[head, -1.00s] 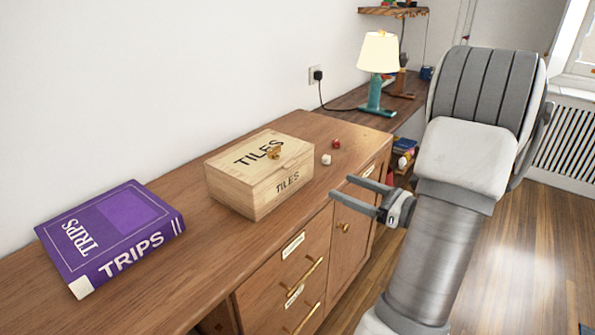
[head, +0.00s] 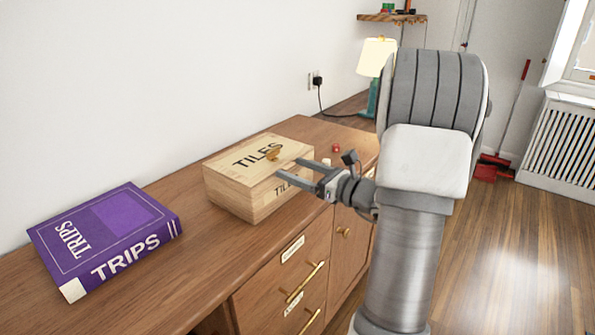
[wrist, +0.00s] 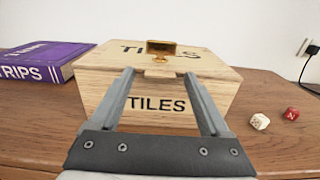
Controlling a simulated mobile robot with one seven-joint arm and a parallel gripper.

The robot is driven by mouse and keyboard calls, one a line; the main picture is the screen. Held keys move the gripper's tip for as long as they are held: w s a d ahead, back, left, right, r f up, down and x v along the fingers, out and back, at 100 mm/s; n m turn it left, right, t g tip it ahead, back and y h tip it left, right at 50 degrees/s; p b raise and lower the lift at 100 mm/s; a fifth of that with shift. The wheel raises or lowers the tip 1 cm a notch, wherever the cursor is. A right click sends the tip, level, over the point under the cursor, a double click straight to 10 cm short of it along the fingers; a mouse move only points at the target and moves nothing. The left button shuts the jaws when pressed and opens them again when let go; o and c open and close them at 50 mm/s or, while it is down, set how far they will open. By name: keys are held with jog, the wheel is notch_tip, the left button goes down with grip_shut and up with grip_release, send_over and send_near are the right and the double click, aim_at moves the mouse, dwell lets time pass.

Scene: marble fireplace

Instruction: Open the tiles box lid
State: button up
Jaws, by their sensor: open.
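The tiles box (head: 228,192) is a pale wooden box with "TILES" on its lid and front, standing on the wooden cabinet top. Its lid (head: 240,162) is closed and bears a small brass knob (head: 273,154). In the wrist view the box front (wrist: 150,112) faces me and the knob (wrist: 161,48) sits at the middle of the lid. My gripper (head: 292,170) is open and empty, at the front right of the box. In the wrist view its fingers (wrist: 160,78) point toward the box, one on each side of the knob's line. I cannot tell whether they touch it.
A purple "TRIPS" book (head: 105,240) lies left of the box. A white die (wrist: 259,121) and a red die (wrist: 292,114) lie to its right. A lamp (head: 376,58) stands farther back. The wall runs close behind; cabinet top is bare between book and box.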

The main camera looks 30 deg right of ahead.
grip_shut()
dwell(1.4)
